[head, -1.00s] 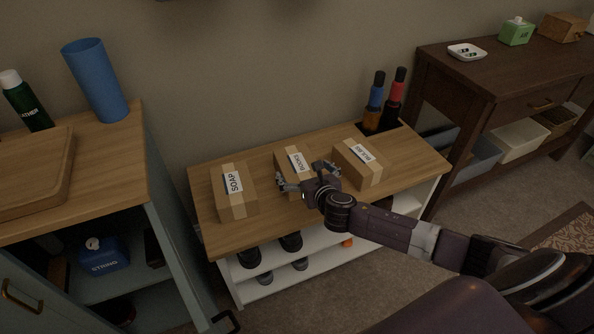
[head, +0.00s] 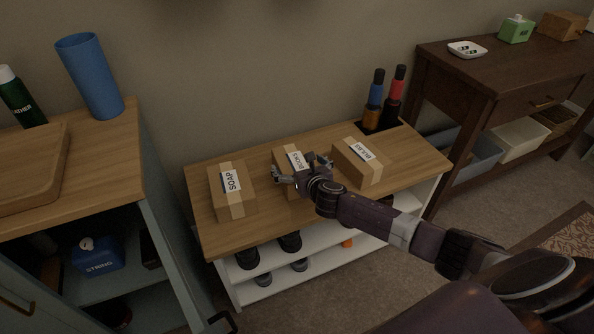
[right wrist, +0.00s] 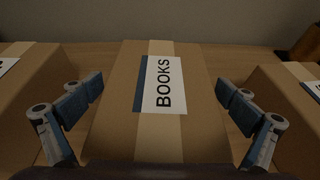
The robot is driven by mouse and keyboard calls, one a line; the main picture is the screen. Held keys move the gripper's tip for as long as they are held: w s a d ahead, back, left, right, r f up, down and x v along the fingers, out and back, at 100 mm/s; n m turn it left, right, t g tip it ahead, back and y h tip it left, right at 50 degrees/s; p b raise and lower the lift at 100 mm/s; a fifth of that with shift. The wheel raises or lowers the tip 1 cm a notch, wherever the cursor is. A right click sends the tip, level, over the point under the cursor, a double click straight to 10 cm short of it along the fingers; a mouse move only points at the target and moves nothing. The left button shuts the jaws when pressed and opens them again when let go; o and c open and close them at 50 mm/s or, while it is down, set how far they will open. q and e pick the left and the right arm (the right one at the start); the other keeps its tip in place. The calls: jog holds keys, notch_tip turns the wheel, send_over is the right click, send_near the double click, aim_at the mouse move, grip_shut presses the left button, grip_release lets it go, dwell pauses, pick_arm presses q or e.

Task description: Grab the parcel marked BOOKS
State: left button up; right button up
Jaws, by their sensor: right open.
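The BOOKS parcel (head: 292,160) is a brown cardboard box with a tan tape strip and a white label. It stands between two other parcels on the wooden top of a low shoe bench (head: 272,218). In the right wrist view the BOOKS parcel (right wrist: 200,110) fills the middle, with its label readable. My right gripper (head: 303,171) is at the parcel in the head view and hides its near part. Its open fingers (right wrist: 160,108) lie one on each side of the box, with a gap visible on the right side. My left gripper is not in view.
A SOAP parcel (head: 233,201) stands to the left and another labelled parcel (head: 357,163) to the right, both close to the fingers. Two bottles (head: 374,100) stand at the bench's back right. A cabinet (head: 150,190) is left, a dark console table (head: 480,75) right.

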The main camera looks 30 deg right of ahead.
jog(key=c, duration=1.4)
jog(key=shift+r, duration=0.1)
jog(key=shift+c, duration=0.9)
jog(key=shift+r, duration=0.1)
